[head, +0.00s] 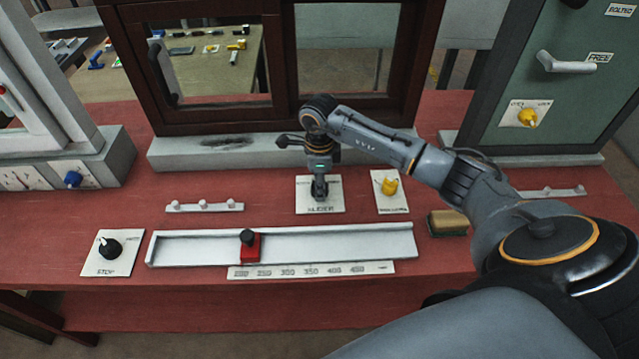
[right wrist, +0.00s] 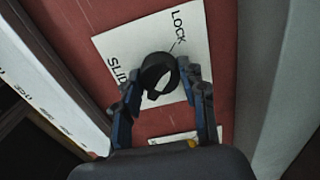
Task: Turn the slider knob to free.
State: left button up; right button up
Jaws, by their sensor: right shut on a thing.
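The slider knob (right wrist: 155,74) is black and sits on a white plate (right wrist: 115,42) marked LOCK, with a partly hidden SLID... label. In the head view the plate (head: 336,207) lies on the red table, in front of the window frame. My right gripper (head: 320,190) points down over it and hides most of the knob there. In the right wrist view the fingers of my right gripper (right wrist: 163,85) are shut on the knob from both sides. I cannot tell exactly where the knob's pointer aims. My left gripper is not in view.
A yellow knob (head: 389,187) on its own plate is just right. A white rail (head: 330,243) with a red slider block (head: 250,247) lies in front. A black knob (head: 110,247) is at left. A sponge (head: 447,223) lies near my right arm. The window frame (head: 280,115) stands behind.

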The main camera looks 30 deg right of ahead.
jog(key=shift+m, duration=0.3)
jog(key=m+b, duration=0.1)
jog(key=m, duration=0.2)
jog(key=shift+m, duration=0.3)
jog(key=m+b, duration=0.1)
jog(key=m, duration=0.3)
jog(key=shift+m, duration=0.3)
jog(key=m+b, duration=0.1)
jog(key=m, duration=0.3)
jog(key=shift+m, duration=2.5)
jog(key=o, duration=1.2)
jog(key=shift+c, duration=0.2)
